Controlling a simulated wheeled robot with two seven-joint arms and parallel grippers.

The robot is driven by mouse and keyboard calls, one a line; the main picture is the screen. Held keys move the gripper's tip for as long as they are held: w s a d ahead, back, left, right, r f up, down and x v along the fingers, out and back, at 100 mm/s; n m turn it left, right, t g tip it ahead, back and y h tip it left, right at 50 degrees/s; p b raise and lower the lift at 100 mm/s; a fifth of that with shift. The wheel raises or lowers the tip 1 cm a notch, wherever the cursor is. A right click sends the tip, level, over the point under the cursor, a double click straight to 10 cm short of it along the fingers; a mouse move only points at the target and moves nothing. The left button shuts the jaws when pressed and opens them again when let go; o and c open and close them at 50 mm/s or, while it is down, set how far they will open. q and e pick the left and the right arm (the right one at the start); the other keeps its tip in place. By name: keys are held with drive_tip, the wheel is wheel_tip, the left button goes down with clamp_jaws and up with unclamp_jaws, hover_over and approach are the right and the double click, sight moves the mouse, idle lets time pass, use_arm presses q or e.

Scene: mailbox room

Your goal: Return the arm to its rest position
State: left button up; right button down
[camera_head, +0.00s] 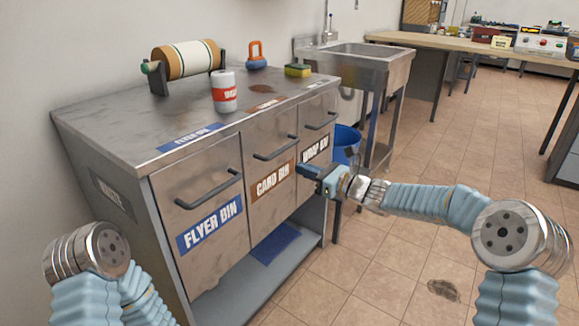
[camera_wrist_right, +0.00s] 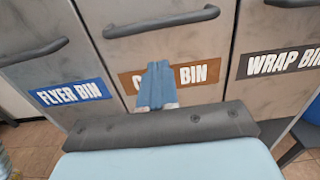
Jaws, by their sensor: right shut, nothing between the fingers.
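My right arm reaches in from the right in the head view. Its gripper (camera_head: 309,176) is shut and empty, in front of the card bin drawer (camera_head: 262,150) of the metal cabinet. In the right wrist view the closed fingers (camera_wrist_right: 157,86) overlap the brown card bin label (camera_wrist_right: 190,77). A gap to the drawer front cannot be judged exactly. The drawers look closed. My left arm (camera_head: 90,260) shows only as links at the lower left, and its gripper is out of view.
The flyer bin drawer (camera_head: 200,210) and wrap bin drawer (camera_head: 317,125) flank it. On the cabinet top (camera_head: 130,128) stand a roll (camera_head: 185,59), a white-red can (camera_head: 224,92), a blue-orange weight (camera_head: 256,57) and a sponge (camera_head: 298,70). Tiled floor (camera_head: 400,255) is open.

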drive_tip(key=v, duration=0.5)
drive_tip(key=s+f+n+g+h, duration=0.2)
drive_tip(key=s+f, duration=0.2)
drive_tip(key=f, duration=0.5)
drive_tip(key=s+a+f+n+g+h, duration=0.1)
drive_tip(key=s+f+n+g+h, duration=0.2)
drive_tip(key=f, duration=0.5)
drive_tip(key=s+f+n+g, duration=0.2)
drive_tip(key=s+f, duration=0.4)
drive_tip(key=f, duration=0.3)
drive_tip(key=s+d+f+n+g+h, duration=0.1)
drive_tip(key=s+f+n+h, duration=0.1)
drive_tip(key=s+f+n, duration=0.5)
drive_tip(key=s+d+f+n+g+h+p, duration=0.1)
drive_tip(key=s+f+n, duration=0.7)
drive_tip(key=s, duration=0.8)
drive_tip(key=shift+d+n+g+h, duration=0.35)
drive_tip(key=shift+n+g+h, duration=0.25)
drive_tip(key=shift+n+h, duration=0.35)
drive_tip(key=shift+w, duration=0.1)
